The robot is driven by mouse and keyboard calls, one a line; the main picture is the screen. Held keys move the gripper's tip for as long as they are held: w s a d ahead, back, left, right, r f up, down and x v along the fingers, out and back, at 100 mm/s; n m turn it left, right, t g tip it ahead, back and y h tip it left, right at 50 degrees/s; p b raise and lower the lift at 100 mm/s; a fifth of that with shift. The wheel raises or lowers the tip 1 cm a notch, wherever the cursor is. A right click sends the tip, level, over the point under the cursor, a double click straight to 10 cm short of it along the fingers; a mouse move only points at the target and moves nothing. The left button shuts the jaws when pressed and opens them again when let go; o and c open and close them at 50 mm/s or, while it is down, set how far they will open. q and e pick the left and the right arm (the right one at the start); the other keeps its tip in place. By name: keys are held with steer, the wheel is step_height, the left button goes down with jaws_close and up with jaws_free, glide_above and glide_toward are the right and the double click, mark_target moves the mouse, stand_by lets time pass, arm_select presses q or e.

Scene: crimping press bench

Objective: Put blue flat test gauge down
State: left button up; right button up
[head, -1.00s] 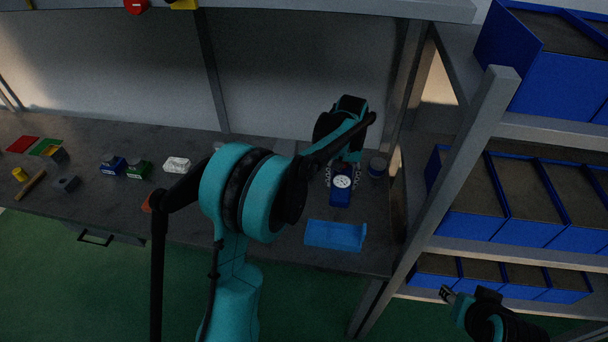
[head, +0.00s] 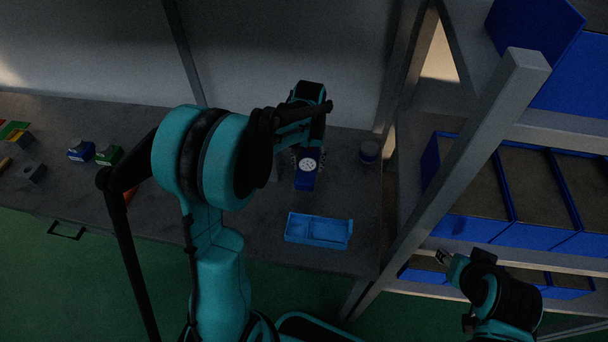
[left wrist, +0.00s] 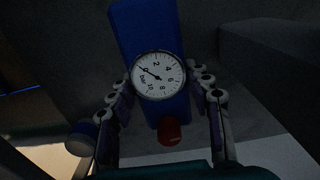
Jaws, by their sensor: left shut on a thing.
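The blue flat test gauge (head: 305,179) has a white round dial and shows below my left gripper (head: 308,160) at the right part of the bench. In the left wrist view the gauge (left wrist: 149,30) lies between the two fingers of my left gripper (left wrist: 160,98), which are shut on it. Its dial and a red knob (left wrist: 169,132) face the camera. I cannot tell whether its underside touches the bench. My right gripper (head: 444,257) is at the lower right, away from the gauge, in front of the shelf; its finger gap is too small to judge.
A light blue tray (head: 318,230) lies on the bench (head: 250,226) in front of the gauge. A dark round container (head: 370,152) stands to the right, near the rack post (head: 460,170). Blue bins (head: 530,220) fill the shelves. Small blocks (head: 80,151) lie at left.

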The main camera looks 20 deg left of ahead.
mark_target(305, 173)
arm_select(q)
steer(key=shift+s+a+f, duration=0.4)
steer(key=shift+f+b, duration=0.75)
steer(key=shift+f, duration=1.2)
steer(key=shift+f, duration=0.15)
steer(key=o, duration=1.4)
steer(key=shift+c, duration=0.2)
